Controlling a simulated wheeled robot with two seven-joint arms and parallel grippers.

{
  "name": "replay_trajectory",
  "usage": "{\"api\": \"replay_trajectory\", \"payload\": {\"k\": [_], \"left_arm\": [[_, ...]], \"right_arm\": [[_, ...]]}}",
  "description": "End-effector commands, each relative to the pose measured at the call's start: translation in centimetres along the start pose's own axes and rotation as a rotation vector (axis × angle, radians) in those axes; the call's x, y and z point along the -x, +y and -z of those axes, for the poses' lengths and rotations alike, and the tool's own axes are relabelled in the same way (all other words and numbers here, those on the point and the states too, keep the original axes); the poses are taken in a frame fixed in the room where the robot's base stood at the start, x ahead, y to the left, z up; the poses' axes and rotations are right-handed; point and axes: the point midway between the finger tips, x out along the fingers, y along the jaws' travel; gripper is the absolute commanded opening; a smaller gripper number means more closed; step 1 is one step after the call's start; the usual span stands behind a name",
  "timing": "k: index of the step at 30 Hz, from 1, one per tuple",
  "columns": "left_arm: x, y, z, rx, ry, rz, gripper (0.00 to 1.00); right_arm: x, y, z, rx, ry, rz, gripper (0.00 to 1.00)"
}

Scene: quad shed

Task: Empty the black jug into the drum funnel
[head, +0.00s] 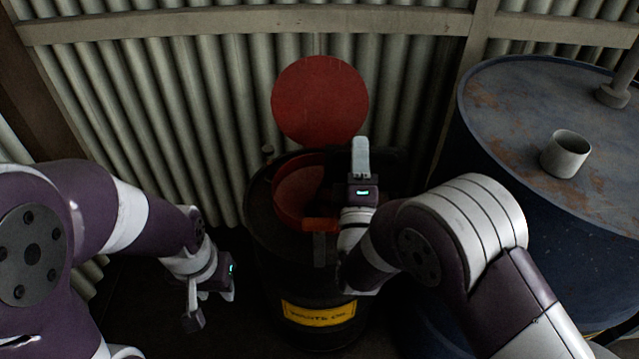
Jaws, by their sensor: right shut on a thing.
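The red drum funnel (289,197) sits on top of a black drum (275,262). Its round red lid (320,100) stands raised behind it, against the wall. My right gripper (361,158) is at the funnel's right side and is shut on the black jug (392,168). The jug is a dark shape beside and behind the gripper, over the drum's right part. Its outline is hard to make out, and I cannot tell its tilt or whether liquid is flowing. My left gripper (210,306) hangs low, left of the drum, open and empty.
A yellow label (318,312) is on the drum's front. At the right stands a blue, rusty drum (500,112) with a pale cup (566,154) on its top. A corrugated metal wall (205,120) closes off the back.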

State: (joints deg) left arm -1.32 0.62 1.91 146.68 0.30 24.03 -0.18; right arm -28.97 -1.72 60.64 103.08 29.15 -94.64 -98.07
Motion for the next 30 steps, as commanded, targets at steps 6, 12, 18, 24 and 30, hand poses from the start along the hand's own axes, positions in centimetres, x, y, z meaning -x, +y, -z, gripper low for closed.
{"api": "replay_trajectory", "payload": {"k": [6, 12, 18, 24, 30], "left_arm": [[0.3, 0.0, 0.0, 0.0, 0.0, 0.0, 0.38], [0.4, 0.0, 0.1, 0.0, 0.0, 0.0, 0.38], [0.6, 0.0, 0.1, 0.0, 0.0, 0.0, 0.38], [0.9, 0.0, 0.1, 0.0, 0.0, 0.0, 0.38], [1.2, 0.0, 0.1, 0.0, 0.0, 0.0, 0.38]], "right_arm": [[-0.1, 0.2, 0.2, 0.015, 0.006, -0.003, 0.0], [-0.1, 0.3, 0.4, 0.031, 0.011, -0.004, 0.0], [-0.1, 0.3, 0.6, 0.046, 0.017, -0.004, 0.0], [-0.2, 0.5, 0.8, 0.067, 0.024, -0.005, 0.0], [-0.2, 0.6, 1.1, 0.089, 0.032, -0.006, 0.0]]}}
